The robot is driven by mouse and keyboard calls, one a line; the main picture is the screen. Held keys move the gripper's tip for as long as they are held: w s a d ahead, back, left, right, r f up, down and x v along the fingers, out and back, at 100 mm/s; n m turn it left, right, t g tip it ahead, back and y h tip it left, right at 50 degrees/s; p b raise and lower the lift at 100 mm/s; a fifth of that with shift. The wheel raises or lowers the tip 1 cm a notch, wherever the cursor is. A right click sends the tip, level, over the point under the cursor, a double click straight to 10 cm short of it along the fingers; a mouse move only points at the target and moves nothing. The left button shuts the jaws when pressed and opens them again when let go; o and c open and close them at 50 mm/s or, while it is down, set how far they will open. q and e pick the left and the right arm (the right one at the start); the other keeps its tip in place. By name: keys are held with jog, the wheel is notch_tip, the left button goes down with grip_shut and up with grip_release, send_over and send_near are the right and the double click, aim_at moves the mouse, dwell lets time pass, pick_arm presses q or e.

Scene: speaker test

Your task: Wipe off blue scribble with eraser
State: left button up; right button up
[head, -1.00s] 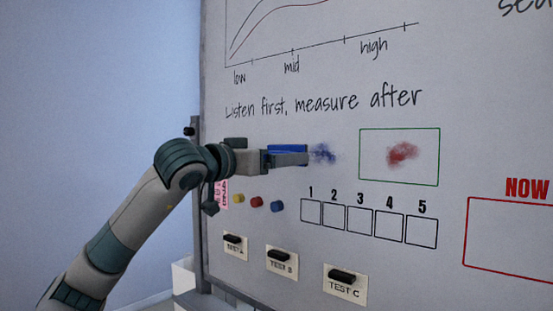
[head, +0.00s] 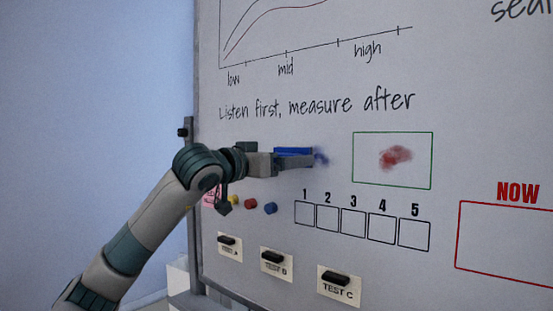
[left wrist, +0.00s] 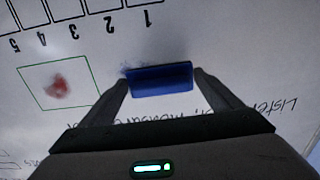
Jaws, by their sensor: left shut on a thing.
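My left gripper (head: 296,160) is shut on a blue eraser (head: 293,151) at the whiteboard. The eraser also shows between the two fingers in the left wrist view (left wrist: 162,82), at or very near the board; I cannot tell whether it touches. The blue scribble (head: 321,157) shows as a smudge at the eraser's right end in the head view, and the eraser and gripper cover part of it. In the left wrist view a faint dark blue trace (left wrist: 128,70) shows along the eraser's edge. My right gripper is not in view.
A red smudge (head: 396,158) lies inside a green frame right of the scribble. Below are several numbered boxes (head: 353,219), a blue round magnet (head: 270,208), a red one (head: 250,204) and black clips with test labels (head: 335,278).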

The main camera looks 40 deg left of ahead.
pick_arm(q)
jog(key=shift+w, duration=0.7)
jog(key=shift+w+d+p, duration=0.15)
jog(key=shift+w+p, duration=0.35)
jog(key=shift+w, duration=0.4)
dwell(0.6)
jog(key=shift+d, duration=0.15)
jog(key=shift+s+d, duration=0.15)
jog(key=shift+d, duration=0.65)
jog(key=shift+s+d, duration=0.1)
jog(key=shift+d, duration=0.75)
jog(key=shift+d, duration=0.1)
jog(key=shift+d, duration=1.65)
jog(key=shift+d, duration=0.15)
jog(key=shift+s+d, duration=0.15)
jog(key=shift+d, duration=1.45)
